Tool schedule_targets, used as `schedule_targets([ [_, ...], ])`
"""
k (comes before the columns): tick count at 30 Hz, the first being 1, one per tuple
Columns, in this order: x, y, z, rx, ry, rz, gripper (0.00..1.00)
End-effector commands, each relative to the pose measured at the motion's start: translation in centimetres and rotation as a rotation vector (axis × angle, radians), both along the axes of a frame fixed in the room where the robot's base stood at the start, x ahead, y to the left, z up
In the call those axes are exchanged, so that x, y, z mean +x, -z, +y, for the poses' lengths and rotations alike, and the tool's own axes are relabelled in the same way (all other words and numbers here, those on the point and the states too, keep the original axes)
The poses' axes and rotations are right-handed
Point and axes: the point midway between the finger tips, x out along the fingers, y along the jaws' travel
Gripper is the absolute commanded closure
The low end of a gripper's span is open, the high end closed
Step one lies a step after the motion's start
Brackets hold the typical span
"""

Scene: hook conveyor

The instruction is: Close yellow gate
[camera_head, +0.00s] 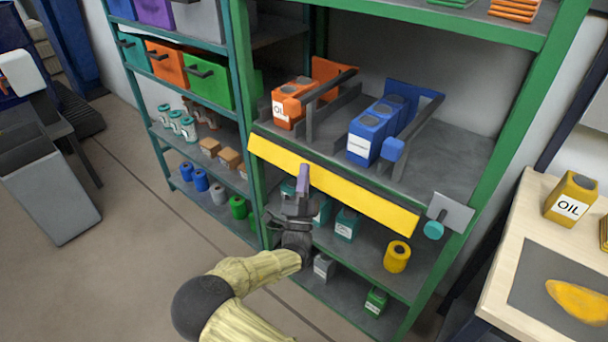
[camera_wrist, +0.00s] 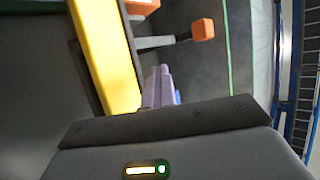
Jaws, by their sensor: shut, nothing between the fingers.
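The yellow gate (camera_head: 365,195) is a long flat bar along the front edge of the green rack's middle shelf. It slopes down from left to right in the head view. In the wrist view the gate (camera_wrist: 107,50) runs down the left side. My gripper (camera_head: 303,172) is shut and empty, in front of the gate left of its middle, with its lilac fingers upright against the yellow in the head view. The fingers (camera_wrist: 160,85) show right beside the gate in the wrist view; I cannot tell whether they touch it.
Orange oil cans (camera_head: 289,104) and blue cans (camera_head: 368,135) stand in lanes behind the gate. A grey plate with a teal knob (camera_head: 434,230) is at the gate's right end. A wooden table (camera_head: 520,235) with a yellow oil can (camera_head: 571,198) stands at right. Open floor lies at left.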

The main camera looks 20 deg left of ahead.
Motion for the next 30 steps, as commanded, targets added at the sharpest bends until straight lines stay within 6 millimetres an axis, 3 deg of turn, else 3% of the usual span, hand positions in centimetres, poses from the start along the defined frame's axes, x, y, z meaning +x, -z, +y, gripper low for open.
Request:
schedule_targets([
  [1, 0.0, 0.0, 0.0, 0.000, 0.000, 0.000, 0.94],
  [6, 0.0, 0.0, 0.0, 0.000, 0.000, 0.000, 0.65],
  [19, -0.8, 0.8, -0.1, -0.001, 0.000, 0.001, 0.65],
  [30, -5.7, 5.2, -0.8, -0.003, -0.001, 0.003, 0.65],
])
